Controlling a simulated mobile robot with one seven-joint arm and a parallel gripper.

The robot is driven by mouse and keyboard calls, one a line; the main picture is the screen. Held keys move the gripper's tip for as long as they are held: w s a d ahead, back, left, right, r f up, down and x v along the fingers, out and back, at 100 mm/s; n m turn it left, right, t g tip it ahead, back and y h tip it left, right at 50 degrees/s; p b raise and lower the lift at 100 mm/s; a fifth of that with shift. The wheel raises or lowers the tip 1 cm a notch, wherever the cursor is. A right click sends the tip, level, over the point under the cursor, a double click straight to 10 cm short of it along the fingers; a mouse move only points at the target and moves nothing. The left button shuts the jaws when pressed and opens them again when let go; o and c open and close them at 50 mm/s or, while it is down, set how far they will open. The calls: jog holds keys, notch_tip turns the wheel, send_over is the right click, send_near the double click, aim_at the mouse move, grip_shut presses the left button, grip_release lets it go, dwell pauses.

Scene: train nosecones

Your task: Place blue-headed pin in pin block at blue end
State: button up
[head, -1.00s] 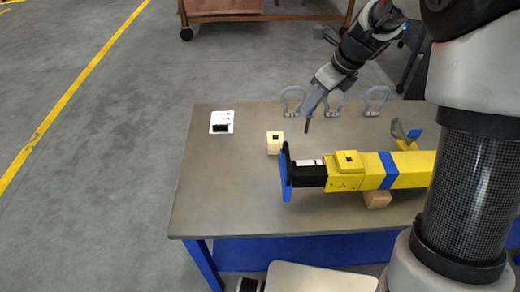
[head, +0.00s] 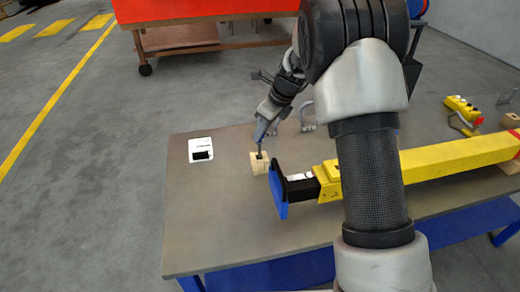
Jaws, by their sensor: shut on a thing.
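The pin block (head: 259,165) is a small pale wooden cube on the table, just left of the blue end plate (head: 278,192) of the long yellow bar (head: 455,162). My gripper (head: 261,139) is directly above the block, pointing down, shut on the pin (head: 260,151). Only a short dark length of the pin's shaft shows below the fingers; its blue head cannot be made out. The pin's lower end meets the block's top at its dark hole. I cannot tell how far in it is.
A white card with a black patch (head: 201,150) lies left of the block. A grey shackle (head: 306,117) stands behind the gripper. My arm hides part of the bar. The table's (head: 215,225) front left is clear.

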aim_at(262, 142)
jog(key=shift+f+b, duration=0.3)
jog(key=shift+f, duration=2.3)
jog(key=shift+f, duration=0.2)
jog(key=o, duration=1.1)
